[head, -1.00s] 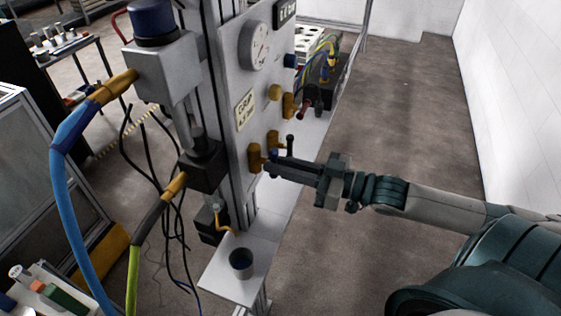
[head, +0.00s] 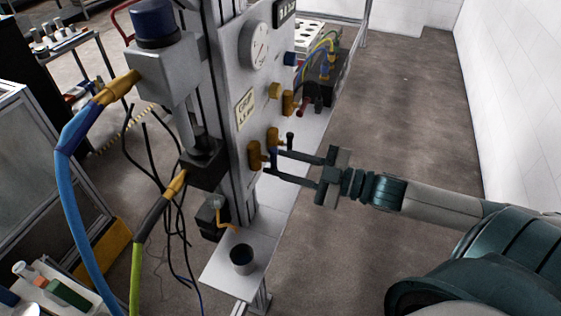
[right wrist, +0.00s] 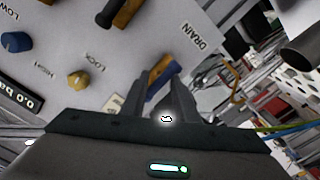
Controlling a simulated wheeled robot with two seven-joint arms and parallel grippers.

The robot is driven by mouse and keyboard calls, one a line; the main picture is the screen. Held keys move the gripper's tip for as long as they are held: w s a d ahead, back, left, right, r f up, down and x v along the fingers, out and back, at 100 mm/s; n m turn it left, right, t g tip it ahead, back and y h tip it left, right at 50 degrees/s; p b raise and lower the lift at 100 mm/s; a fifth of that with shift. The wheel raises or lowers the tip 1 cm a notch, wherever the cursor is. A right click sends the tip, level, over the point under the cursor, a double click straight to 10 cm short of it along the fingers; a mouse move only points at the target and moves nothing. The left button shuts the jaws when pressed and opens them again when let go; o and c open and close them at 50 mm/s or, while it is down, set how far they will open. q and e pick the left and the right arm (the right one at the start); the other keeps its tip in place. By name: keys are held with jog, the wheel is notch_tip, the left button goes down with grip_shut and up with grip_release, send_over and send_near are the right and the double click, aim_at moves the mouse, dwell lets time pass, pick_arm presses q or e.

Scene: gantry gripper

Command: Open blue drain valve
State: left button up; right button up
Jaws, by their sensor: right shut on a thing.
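The blue drain valve handle (right wrist: 161,70) shows in the right wrist view between my fingers, beside a brass-coloured body and near the printed word DRAIN (right wrist: 187,42). In the head view its brass valve body (head: 255,156) is low on the grey panel, and the blue handle is mostly hidden by my fingers. My right gripper (head: 273,162) reaches in from the right, its two fingers one above the other at the valve. It is shut on the blue handle. My left gripper is not in view.
A second brass valve (head: 272,138) with a black handle (head: 290,138) sits just above my fingers. The panel (head: 232,125) also carries a gauge (head: 259,45). A dark cup (head: 242,259) stands on the white shelf below. The floor on the right is clear.

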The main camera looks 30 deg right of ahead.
dwell(0.3)
jog(key=o, duration=0.9)
jog(key=shift+c, duration=0.2)
jog(key=shift+s+d, duration=0.15)
jog(key=b+v, duration=0.1)
jog(key=v, duration=1.6)
jog(key=shift+b, duration=0.3)
